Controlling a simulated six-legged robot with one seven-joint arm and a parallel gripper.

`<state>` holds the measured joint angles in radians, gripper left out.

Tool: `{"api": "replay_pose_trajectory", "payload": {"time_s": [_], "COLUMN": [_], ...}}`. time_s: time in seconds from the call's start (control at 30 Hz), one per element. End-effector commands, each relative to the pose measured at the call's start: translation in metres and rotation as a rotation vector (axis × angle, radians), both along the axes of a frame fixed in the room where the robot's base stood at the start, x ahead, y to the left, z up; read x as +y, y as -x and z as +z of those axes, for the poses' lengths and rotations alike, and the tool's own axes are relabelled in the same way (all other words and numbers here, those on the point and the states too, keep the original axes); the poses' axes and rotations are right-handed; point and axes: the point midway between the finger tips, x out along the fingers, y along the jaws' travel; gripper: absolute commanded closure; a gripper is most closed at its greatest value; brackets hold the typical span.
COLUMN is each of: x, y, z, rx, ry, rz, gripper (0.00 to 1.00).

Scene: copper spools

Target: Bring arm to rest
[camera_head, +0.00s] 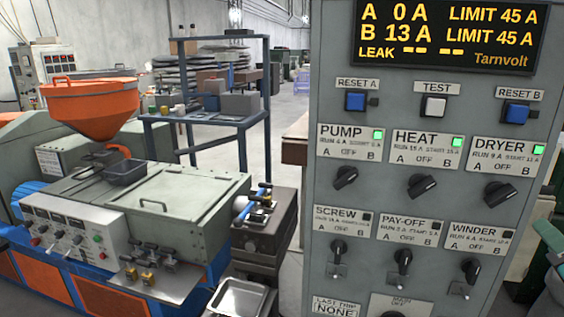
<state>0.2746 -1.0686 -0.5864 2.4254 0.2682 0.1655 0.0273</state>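My arm and my gripper do not show in the camera_head view, so the arm's pose cannot be told. A grey control panel (323,200) stands close on the right. Its display (447,35) reads A 0 A, B 13 A, both limits 45 A, with dashes for leak. Green lamps are lit at the pump (378,135), heat (457,142) and dryer (538,150) labels. The lamps at screw, pay-off and winder are dark. The pump knob (345,178), heat knob (422,186) and dryer knob (499,194) are turned slantwise. The last-trip plate (334,308) reads NONE.
A machine with an orange hopper (88,105) and grey cover (140,200) fills the left. A metal tray (238,298) sits low between it and the panel. A blue-framed rack (205,115) stands behind. Green equipment (550,245) shows at the right edge.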

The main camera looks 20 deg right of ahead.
Motion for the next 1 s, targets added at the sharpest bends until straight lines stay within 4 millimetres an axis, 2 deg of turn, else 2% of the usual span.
{"api": "replay_pose_trajectory", "payload": {"time_s": [0.07, 0.17, 0.27, 0.4, 0.5, 0.63, 0.7, 0.8, 1.0], "x": [0.008, 0.033, 0.077, 0.154, 0.208, 0.262, 0.279, 0.291, 0.293], "y": [-0.009, -0.036, -0.072, -0.112, -0.123, -0.116, -0.109, -0.102, -0.100], "z": [-0.003, -0.013, -0.035, -0.082, -0.123, -0.169, -0.187, -0.199, -0.201], "rx": [0.028, 0.117, 0.269, 0.541, 0.757, 1.013, 1.115, 1.197, 1.209], "ry": [0.009, 0.036, 0.083, 0.173, 0.250, 0.354, 0.398, 0.434, 0.440], "rz": [0.027, 0.109, 0.246, 0.468, 0.626, 0.790, 0.846, 0.886, 0.892], "gripper": [0.65, 0.65, 0.65, 0.65, 0.65, 0.65, 0.65, 0.65, 0.65]}}
